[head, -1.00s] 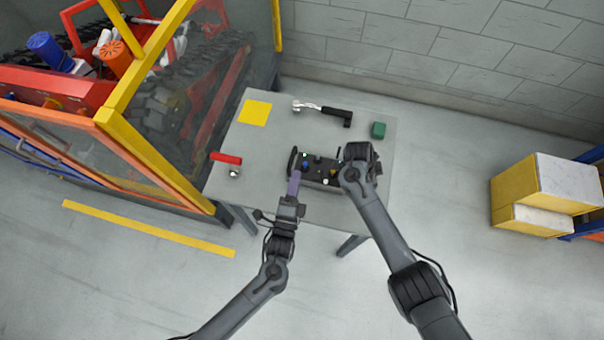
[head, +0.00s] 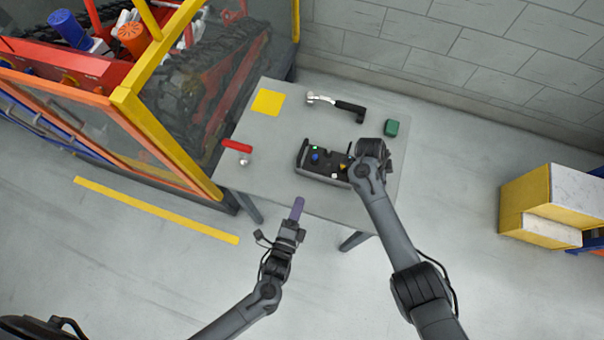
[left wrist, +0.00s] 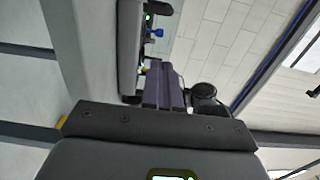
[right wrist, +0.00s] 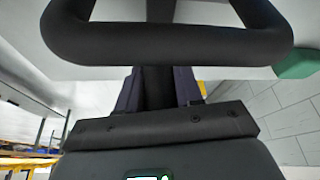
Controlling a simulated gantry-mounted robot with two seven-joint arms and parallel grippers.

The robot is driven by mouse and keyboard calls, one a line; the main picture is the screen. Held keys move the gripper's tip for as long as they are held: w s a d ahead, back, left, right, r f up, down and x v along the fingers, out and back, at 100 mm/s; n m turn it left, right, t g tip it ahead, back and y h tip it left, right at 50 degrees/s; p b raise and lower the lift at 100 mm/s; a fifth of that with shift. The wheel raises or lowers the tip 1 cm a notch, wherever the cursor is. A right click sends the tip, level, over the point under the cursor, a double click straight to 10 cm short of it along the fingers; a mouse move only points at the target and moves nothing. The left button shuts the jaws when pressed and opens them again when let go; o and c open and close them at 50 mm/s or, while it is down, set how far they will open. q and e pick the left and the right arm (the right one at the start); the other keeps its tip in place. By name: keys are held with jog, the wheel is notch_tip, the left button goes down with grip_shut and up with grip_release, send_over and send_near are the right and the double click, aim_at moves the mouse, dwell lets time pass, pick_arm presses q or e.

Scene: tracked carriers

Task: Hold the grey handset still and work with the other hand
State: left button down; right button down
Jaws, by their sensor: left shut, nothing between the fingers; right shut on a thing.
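The grey handset (head: 318,177), a dark control box with a handle at its side, lies near the table's front edge. Its top carries a blue knob (head: 315,156), a yellow one, a white one and a lit green lamp (head: 314,148). My right gripper (right wrist: 158,88) is shut on the handset's black handle (right wrist: 165,45); in the head view my wrist hides the grip. My left gripper (head: 297,207) has purple fingers, shut and empty, just in front of the handset and apart from it. The left wrist view shows the handset's side (left wrist: 128,45) beyond these fingers (left wrist: 163,85).
On the table (head: 265,160) lie a yellow square (head: 268,102), a black-handled tool (head: 335,104), a green block (head: 391,128) and a red-handled item (head: 237,146). A yellow-framed machine enclosure stands left. Yellow and white boxes (head: 540,205) stand at right.

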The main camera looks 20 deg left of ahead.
aim_at(314, 159)
pick_arm(q)
jog(key=w, duration=1.3)
jog(key=shift+w+d, duration=0.1)
jog(key=shift+d, duration=0.2)
jog(key=shift+w+r, duration=0.65)
jog(key=shift+w, duration=0.25)
pick_arm(e)
jog(key=shift+w+r, duration=0.1)
jog(key=shift+w, duration=0.05)
pick_arm(q)
jog(key=shift+s, duration=0.15)
dwell(2.0)
jog(key=s+r, duration=0.2)
jog(key=s, duration=0.4)
jog(key=s+r, duration=0.2)
jog(key=s, duration=0.5)
jog(key=shift+a+r, duration=0.25)
jog(key=shift+r, duration=0.1)
pick_arm(e)
jog(key=c, duration=0.7)
grip_release()
